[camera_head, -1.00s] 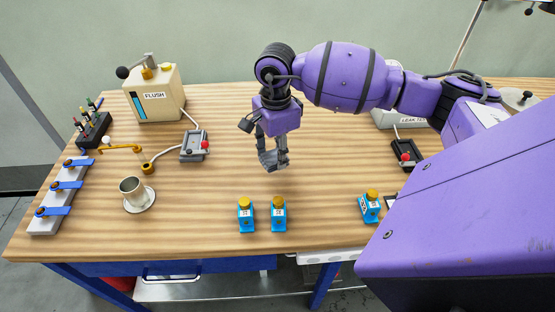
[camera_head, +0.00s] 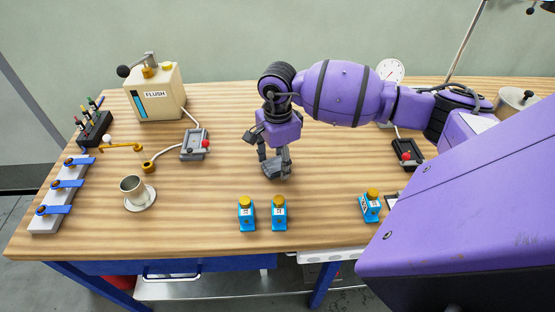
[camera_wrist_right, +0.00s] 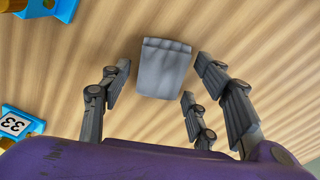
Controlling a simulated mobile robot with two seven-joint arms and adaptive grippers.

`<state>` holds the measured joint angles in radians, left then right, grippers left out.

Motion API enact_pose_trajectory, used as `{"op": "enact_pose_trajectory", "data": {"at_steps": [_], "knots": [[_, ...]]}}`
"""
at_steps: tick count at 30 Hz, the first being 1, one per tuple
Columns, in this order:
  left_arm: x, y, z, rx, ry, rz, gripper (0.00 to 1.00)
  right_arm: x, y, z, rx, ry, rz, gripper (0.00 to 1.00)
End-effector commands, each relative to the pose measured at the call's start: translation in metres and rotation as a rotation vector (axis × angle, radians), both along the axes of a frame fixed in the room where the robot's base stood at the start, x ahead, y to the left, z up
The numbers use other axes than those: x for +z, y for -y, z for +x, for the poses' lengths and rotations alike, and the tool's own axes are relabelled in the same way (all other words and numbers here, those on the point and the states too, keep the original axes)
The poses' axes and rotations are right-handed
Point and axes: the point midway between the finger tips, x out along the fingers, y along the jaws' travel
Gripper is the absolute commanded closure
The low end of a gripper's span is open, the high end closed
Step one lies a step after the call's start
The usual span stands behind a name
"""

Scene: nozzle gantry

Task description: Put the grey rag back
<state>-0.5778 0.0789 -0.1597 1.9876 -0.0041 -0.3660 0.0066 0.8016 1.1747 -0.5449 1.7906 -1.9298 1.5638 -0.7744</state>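The grey rag (camera_wrist_right: 163,68) shows in the right wrist view as a small folded grey piece just ahead of my right fingertips. It appears to lie over the wood table. My right gripper (camera_wrist_right: 165,80) is open, with one finger left of the rag and two on the right. Narrow gaps show between the fingers and the rag. In the head view my right gripper (camera_head: 275,165) points down, low over the middle of the table. There I cannot separate the rag from the grey fingers. My left gripper is not in view.
Two blue bottles (camera_head: 246,214) (camera_head: 279,213) stand in front of the gripper, and another blue bottle (camera_head: 370,205) is to the right. Bare table (camera_head: 225,115) lies behind the gripper.

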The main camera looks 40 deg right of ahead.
Motion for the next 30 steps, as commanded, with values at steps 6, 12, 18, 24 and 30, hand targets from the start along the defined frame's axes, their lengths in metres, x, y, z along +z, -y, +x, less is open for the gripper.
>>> {"op": "enact_pose_trajectory", "data": {"at_steps": [6, 12, 18, 24, 30], "knots": [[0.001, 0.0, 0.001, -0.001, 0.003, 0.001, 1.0, 0.001, 0.0, 0.0, 0.0, 0.001, 0.0, 0.43], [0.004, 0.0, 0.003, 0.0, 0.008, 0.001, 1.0, 0.016, 0.001, 0.001, 0.0, 0.004, -0.003, 0.43], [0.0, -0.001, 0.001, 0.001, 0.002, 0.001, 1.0, 0.057, 0.001, 0.002, 0.001, 0.006, -0.002, 0.43], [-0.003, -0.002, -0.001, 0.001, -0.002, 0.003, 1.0, 0.097, 0.001, 0.001, 0.001, 0.004, -0.002, 0.43], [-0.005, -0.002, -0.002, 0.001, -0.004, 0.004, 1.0, 0.12, 0.0, 0.0, 0.0, 0.002, 0.0, 0.43]]}}
